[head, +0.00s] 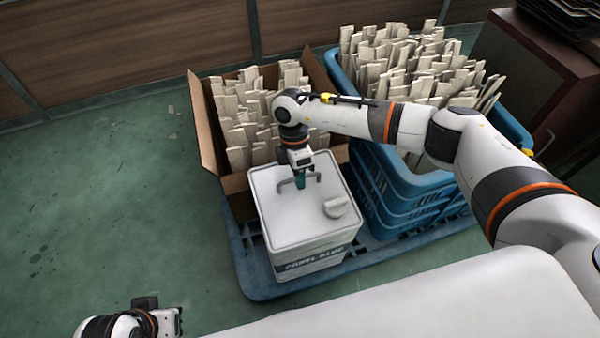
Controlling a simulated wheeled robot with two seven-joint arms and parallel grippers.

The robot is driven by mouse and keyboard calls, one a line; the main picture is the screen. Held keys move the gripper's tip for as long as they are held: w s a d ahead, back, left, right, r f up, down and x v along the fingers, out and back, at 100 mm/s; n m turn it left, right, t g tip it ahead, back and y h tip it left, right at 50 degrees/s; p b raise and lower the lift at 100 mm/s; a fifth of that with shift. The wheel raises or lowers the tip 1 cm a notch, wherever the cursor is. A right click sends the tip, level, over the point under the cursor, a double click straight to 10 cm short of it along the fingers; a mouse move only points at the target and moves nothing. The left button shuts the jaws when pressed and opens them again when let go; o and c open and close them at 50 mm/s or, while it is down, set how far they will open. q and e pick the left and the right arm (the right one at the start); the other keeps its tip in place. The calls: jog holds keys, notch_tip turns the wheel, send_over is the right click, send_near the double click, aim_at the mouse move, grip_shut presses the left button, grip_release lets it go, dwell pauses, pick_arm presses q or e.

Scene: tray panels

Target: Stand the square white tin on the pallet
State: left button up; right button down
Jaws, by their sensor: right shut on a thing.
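The square white tin (290,218) has a flat lid with a handle, a round cap at its right, and a dark label band on its front side. It appears upright at the front left of the blue pallet (262,285); I cannot tell whether its bottom touches the pallet.
A cardboard box (208,135) full of pale strips stands behind the tin. Blue crates (405,190) with more pale strips stand on the pallet to its right. A brown cabinet (530,80) is at the far right. The green floor (110,200) on the left is clear.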

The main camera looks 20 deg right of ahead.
jog(key=shift+s+f, duration=0.3)
jog(key=shift+s, duration=0.05)
jog(key=c, duration=1.5)
grip_release()
jog(key=shift+f, duration=0.2)
jog(key=shift+r, duration=0.15)
jog(key=shift+w, duration=0.1)
